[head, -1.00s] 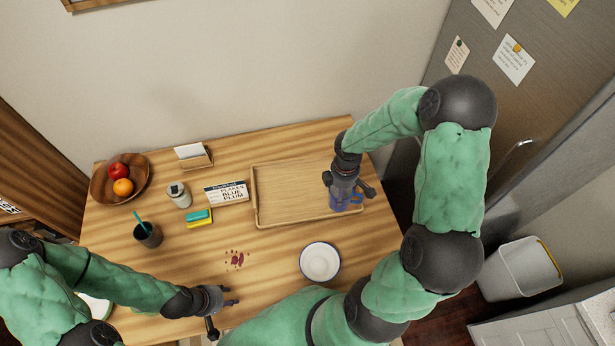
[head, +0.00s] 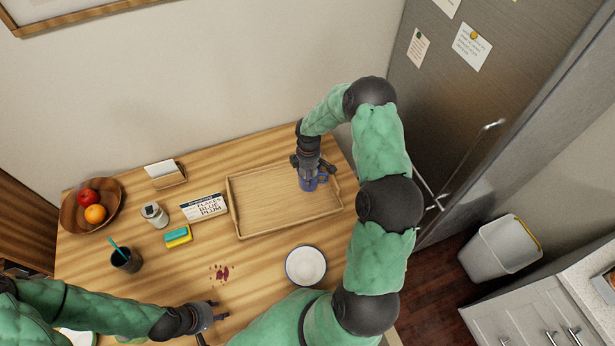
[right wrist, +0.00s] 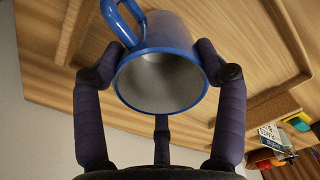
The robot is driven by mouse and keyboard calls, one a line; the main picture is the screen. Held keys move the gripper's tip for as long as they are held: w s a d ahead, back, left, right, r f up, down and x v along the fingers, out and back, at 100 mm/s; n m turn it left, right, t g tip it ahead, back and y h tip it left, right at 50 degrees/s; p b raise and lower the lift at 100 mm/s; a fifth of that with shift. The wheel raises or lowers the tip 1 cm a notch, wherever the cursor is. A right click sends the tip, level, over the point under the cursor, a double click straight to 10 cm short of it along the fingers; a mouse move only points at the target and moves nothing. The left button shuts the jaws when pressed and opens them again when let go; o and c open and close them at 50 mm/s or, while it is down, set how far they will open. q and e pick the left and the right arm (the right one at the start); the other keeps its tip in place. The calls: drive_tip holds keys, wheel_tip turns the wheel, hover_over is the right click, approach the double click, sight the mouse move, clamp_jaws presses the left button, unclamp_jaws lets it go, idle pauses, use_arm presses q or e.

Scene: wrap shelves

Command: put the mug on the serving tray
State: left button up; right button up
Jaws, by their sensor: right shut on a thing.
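The blue mug (head: 309,184) with a pale grey inside is held in my right gripper (head: 307,166). It is over the right part of the wooden serving tray (head: 262,203); I cannot tell whether its base touches the tray. In the right wrist view the fingers of my right gripper (right wrist: 160,82) are closed around the mug (right wrist: 160,35), with its open rim facing the camera and its handle at upper left. The tray floor (right wrist: 250,45) shows behind it. My left gripper (head: 208,317) is open and empty near the table's front edge.
A white bowl (head: 306,265) stands in front of the tray. A box with lettering (head: 203,207), sponges (head: 178,236), a jar (head: 154,213), a dark cup (head: 126,260) and a fruit bowl (head: 72,221) are to its left. A red spill (head: 221,272) marks the table.

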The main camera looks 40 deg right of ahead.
drive_tip(key=shift+w+d+f, duration=0.2)
drive_tip(key=shift+w+f, duration=0.2)
drive_tip(key=shift+f, duration=0.05)
drive_tip(key=shift+w+f, duration=0.1)
drive_tip(key=shift+f, duration=1.5)
drive_tip(key=shift+f, duration=0.1)
drive_tip(key=o, duration=1.4)
drive_tip(key=shift+f, duration=0.1)
